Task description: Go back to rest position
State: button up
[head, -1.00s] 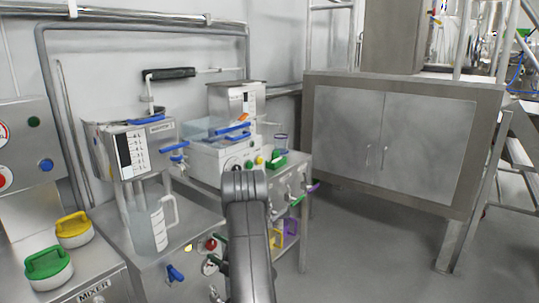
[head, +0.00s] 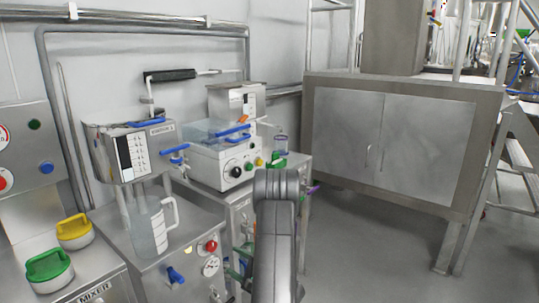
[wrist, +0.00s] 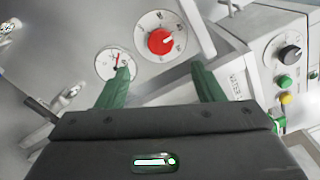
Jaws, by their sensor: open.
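In the wrist view my gripper (wrist: 162,82) shows two green fingers standing well apart. Nothing is held between them. Beyond the fingertips are a red knob (wrist: 161,41) on a round dial and a small gauge (wrist: 115,64) with a red needle. The left finger overlaps the gauge's lower edge in the picture; I cannot tell any contact. In the head view my grey arm rises at bottom centre in front of the benches, and the gripper is mostly hidden there.
A clear jug (head: 150,228) stands under the hopper (head: 135,150) on the left bench. Green (head: 50,268) and yellow (head: 75,231) lidded knobs sit at far left. A white machine (head: 222,163) stands behind my arm. A steel cabinet (head: 345,140) is at right; the floor (head: 375,245) before it is clear.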

aim_at(213, 248)
jog(key=v, duration=0.4)
jog(key=x, duration=1.4)
jog(key=shift+b, duration=0.4)
jog(key=shift+f+n+b, duration=0.15)
jog(key=shift+n+b, duration=0.2)
jog(key=shift+n, duration=0.05)
jog(key=n+b, duration=0.2)
jog(key=n, duration=0.2)
jog(key=n+b, duration=0.4)
jog(key=n, duration=0.2)
jog(key=shift+f, duration=0.1)
jog(key=n+b, duration=0.3)
jog(key=shift+n, duration=0.4)
jog(key=n+b, duration=0.3)
jog(key=shift+d+n, duration=0.1)
jog(key=shift+n, duration=0.2)
jog(key=shift+n+b, duration=0.8)
jog(key=shift+n, duration=0.2)
